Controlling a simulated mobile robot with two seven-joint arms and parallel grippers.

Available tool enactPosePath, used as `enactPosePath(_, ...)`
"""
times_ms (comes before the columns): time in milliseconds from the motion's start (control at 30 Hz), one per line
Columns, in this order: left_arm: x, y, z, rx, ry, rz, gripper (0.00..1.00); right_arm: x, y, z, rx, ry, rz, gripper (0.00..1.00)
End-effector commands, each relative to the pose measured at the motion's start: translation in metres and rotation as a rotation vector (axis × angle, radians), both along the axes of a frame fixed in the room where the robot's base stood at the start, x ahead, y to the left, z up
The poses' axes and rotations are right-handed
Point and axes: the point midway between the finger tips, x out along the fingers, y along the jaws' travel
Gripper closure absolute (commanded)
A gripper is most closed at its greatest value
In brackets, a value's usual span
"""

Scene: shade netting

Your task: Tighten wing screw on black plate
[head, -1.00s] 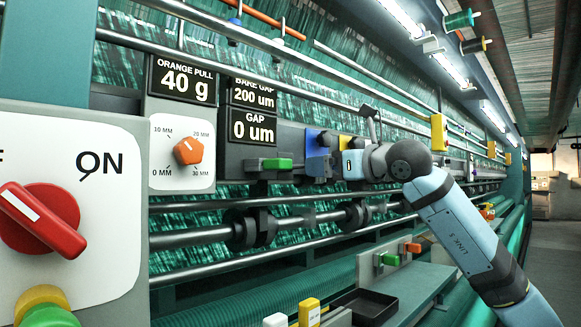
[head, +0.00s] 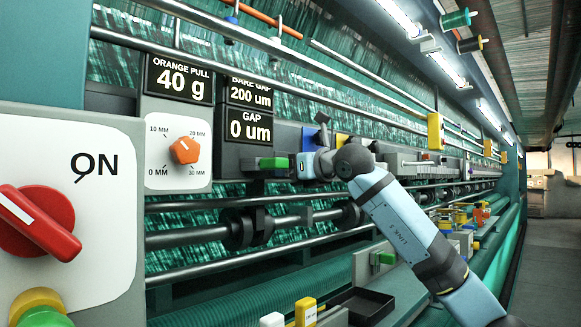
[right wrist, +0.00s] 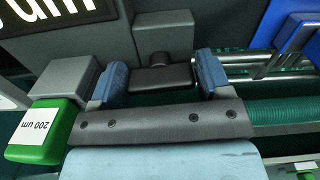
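My right arm reaches in from the right in the head view, and its gripper (head: 306,165) is at the machine front, just right of the green block. In the right wrist view the two blue fingers of this gripper (right wrist: 162,62) stand apart. Between them is a dark piece with a flat bar (right wrist: 160,78), which looks like the wing screw; I see gaps on both sides. A dark block (right wrist: 165,32) is behind it. The black plate cannot be told clearly from the dark surroundings; my gripper hides this spot in the head view. My left gripper is not in view.
A green block labelled 200 um (right wrist: 42,132) on a grey mount is close left of the fingers. A blue plate (right wrist: 290,25) is to the right. A display (head: 249,127) reads gap 0 um. Rails run below; a black tray (head: 362,304) sits on the lower shelf.

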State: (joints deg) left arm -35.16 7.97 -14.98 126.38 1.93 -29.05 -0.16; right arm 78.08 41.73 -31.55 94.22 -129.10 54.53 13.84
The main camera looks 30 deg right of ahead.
Motion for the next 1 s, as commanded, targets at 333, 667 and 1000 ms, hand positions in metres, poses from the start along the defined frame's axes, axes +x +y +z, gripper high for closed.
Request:
enactPosePath(333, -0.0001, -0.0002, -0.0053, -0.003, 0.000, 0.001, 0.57, 0.0001, 0.0007, -0.0016, 0.079, 0.026, 0.001, 0.60)
enactPosePath(667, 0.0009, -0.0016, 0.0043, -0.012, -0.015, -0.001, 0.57, 0.0000, -0.0003, 0.0005, 0.133, 0.046, -0.001, 0.60)
enactPosePath(1000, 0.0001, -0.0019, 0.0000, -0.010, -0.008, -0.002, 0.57, 0.0000, -0.0003, 0.0004, 0.131, 0.046, -0.001, 0.11)
